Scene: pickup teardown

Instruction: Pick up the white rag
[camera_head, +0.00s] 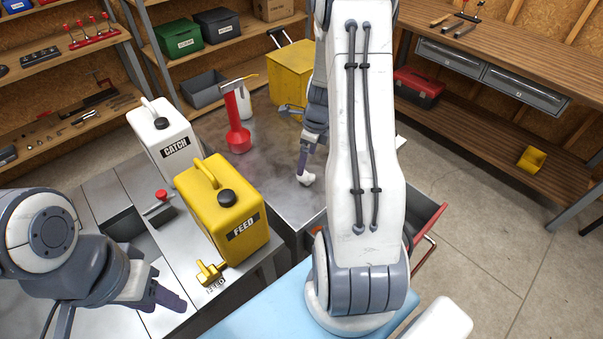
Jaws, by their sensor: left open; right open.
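A small white piece (305,179), which looks like the white rag, is on the grey metal table (276,180) at the tip of my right gripper (305,160). My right gripper points down over the table, open, with its far side partly hidden by my white arm. I cannot tell whether the fingers touch the white piece. My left gripper (166,297) is open and empty at the lower left, over the grey bench and apart from the rag.
A yellow FEED can (225,215) and a white CATCH can (160,140) stand left of the rag. A red oil can (238,130) and a yellow bin (290,75) stand behind. A red-edged drawer (425,225) juts out right. My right arm hides the middle.

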